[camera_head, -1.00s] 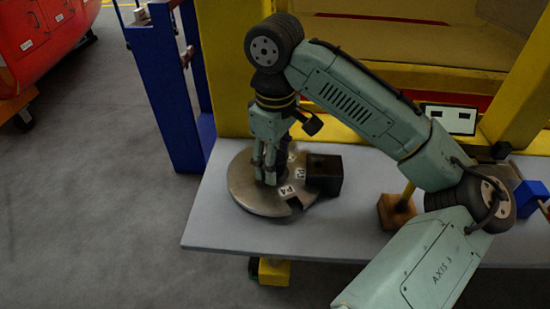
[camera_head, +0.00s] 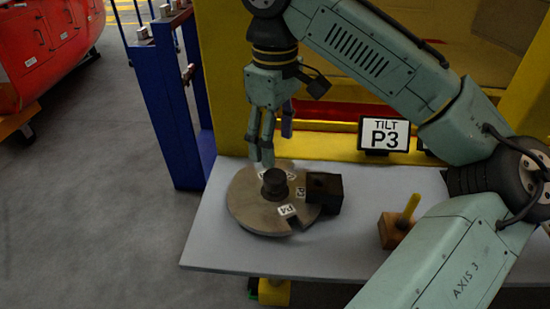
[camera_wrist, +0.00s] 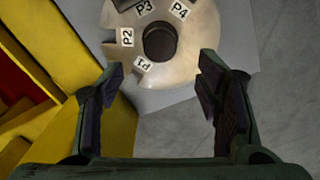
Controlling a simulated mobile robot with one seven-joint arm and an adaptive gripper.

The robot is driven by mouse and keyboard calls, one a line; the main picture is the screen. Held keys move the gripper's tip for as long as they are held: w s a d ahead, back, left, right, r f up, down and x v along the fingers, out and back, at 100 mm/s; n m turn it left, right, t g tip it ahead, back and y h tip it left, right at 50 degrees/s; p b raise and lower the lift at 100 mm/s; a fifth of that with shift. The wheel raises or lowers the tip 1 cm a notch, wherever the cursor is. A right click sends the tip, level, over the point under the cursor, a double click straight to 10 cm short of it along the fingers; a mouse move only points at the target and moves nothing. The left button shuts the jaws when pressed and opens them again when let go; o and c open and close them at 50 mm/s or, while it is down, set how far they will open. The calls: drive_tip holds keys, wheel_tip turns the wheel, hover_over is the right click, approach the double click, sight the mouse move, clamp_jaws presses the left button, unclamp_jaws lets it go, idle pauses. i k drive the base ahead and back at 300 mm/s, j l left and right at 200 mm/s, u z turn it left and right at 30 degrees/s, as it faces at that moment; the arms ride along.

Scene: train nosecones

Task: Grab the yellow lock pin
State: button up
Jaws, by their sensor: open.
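The yellow lock pin (camera_head: 408,210) stands upright, slightly tilted, in a brown wooden block (camera_head: 391,231) on the grey table, right of the disc. My gripper (camera_head: 266,158) is open and empty. It hangs above the back edge of the round metal disc (camera_head: 245,208), left of the pin and well apart from it. In the wrist view my two fingers (camera_wrist: 163,85) are spread, with the disc and its dark central knob (camera_wrist: 160,42) beyond them. The pin does not show in the wrist view.
A dark block (camera_head: 325,192) sits at the disc's right edge. A sign reading "TILT P3" (camera_head: 384,134) stands at the back of the table (camera_head: 350,190). A blue post (camera_head: 165,110) and yellow frame (camera_head: 225,100) rise behind. The table's front middle is clear.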

sight(416, 198)
drive_tip(key=k, duration=1)
